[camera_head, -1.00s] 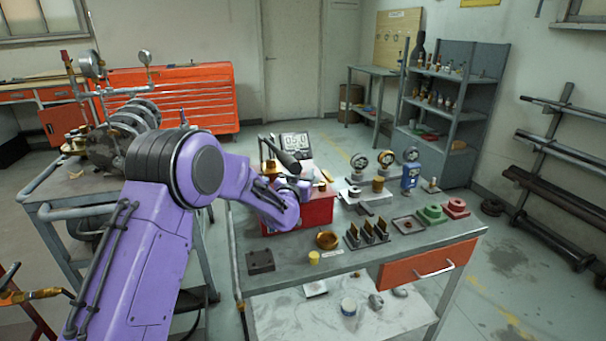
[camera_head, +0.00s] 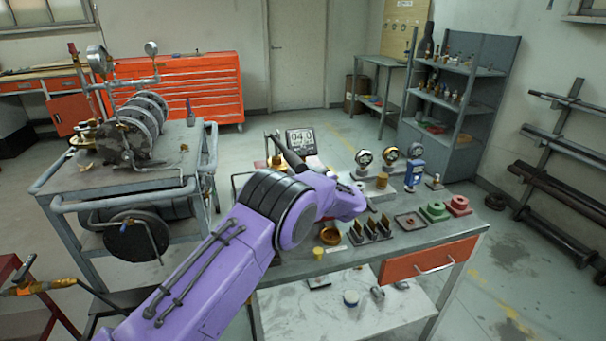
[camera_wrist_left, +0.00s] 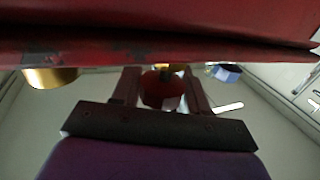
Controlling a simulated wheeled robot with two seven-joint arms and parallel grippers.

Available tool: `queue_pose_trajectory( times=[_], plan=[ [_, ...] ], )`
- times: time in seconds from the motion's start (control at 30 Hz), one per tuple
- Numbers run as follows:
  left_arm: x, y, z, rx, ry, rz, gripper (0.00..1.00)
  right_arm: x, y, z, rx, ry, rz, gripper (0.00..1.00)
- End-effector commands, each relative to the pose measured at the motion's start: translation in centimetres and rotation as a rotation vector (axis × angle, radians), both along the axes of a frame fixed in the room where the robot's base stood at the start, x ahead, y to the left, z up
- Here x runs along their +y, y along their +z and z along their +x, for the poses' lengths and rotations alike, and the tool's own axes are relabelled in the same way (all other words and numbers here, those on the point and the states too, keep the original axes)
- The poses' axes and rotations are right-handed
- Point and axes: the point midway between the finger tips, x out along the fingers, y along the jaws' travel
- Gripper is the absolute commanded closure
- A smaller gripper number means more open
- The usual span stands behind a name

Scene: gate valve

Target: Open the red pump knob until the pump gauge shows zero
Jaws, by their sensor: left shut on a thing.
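The digital gauge (camera_head: 301,140) stands on the far side of the workbench and reads about 04.0. The pump's dark lever (camera_head: 287,152) shows beside it. My left arm hides most of the red pump body in the head view. In the left wrist view the red pump body (camera_wrist_left: 160,28) fills the top, and the red knob (camera_wrist_left: 163,92) sits just below its edge. My left gripper (camera_wrist_left: 162,100) is shut on the knob, with one finger at each side. In the head view this gripper is hidden behind my arm. My right gripper is not in view.
A grey cart (camera_head: 120,178) with pipework stands left. A shelf rack (camera_head: 465,100) stands at back right.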

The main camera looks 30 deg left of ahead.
Motion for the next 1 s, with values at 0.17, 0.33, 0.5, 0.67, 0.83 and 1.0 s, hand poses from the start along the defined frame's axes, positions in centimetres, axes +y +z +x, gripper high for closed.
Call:
queue_pose_trajectory(
  times=[0.17,0.33,0.5,0.67,0.83,1.0],
  plan=[
    [0.0,-0.5,-0.1,-0.004,0.127,0.000,0.87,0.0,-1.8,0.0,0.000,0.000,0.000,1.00],
    [0.0,-0.4,-0.3,-0.003,0.222,0.000,0.87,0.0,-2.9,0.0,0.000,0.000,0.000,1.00],
    [0.1,-0.3,-0.5,-0.002,0.280,0.001,0.87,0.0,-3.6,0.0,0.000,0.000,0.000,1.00],
    [0.1,-0.1,-0.6,0.000,0.308,0.002,0.87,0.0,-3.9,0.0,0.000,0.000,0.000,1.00],
    [0.2,0.0,-0.6,0.000,0.317,0.002,0.87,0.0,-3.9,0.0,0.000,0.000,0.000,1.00],
    [0.2,0.0,-0.6,0.001,0.317,0.002,0.87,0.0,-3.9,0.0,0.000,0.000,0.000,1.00]
  ],
)
